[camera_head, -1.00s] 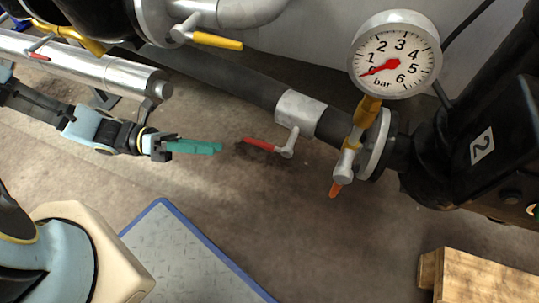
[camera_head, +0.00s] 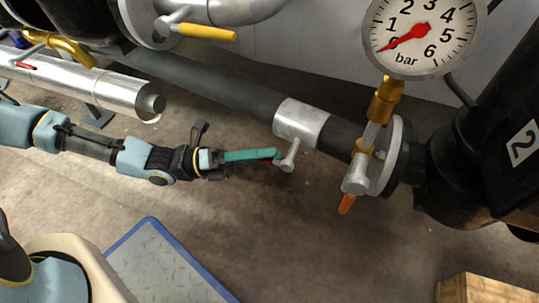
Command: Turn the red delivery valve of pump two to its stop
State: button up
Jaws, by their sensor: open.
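The delivery valve (camera_head: 289,156) has a grey metal stem and sits on the silver collar (camera_head: 300,122) of the dark pipe. Its red lever points left and is mostly hidden; a thin red edge (camera_head: 269,162) shows under the teal fingers. My gripper (camera_head: 274,154) is open, its teal fingers level with the lever and lying over it in this view, tips close to the stem. I cannot tell whether the fingers touch the lever. Pump two (camera_head: 470,165) is the black body at right with a white "2" label.
A pressure gauge (camera_head: 420,38) reads near zero above a yellow fitting with an orange-tipped lever (camera_head: 347,204). A silver pipe (camera_head: 110,92) ends above my arm. A yellow-handled valve (camera_head: 205,32) is at the top. A blue-edged plate (camera_head: 165,265) and a wooden crate (camera_head: 490,290) lie low.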

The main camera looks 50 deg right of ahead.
jog(key=shift+s+d+r, duration=0.1)
jog(key=shift+s+d, duration=0.2)
jog(key=shift+s, duration=0.1)
grip_shut()
dwell(1.3)
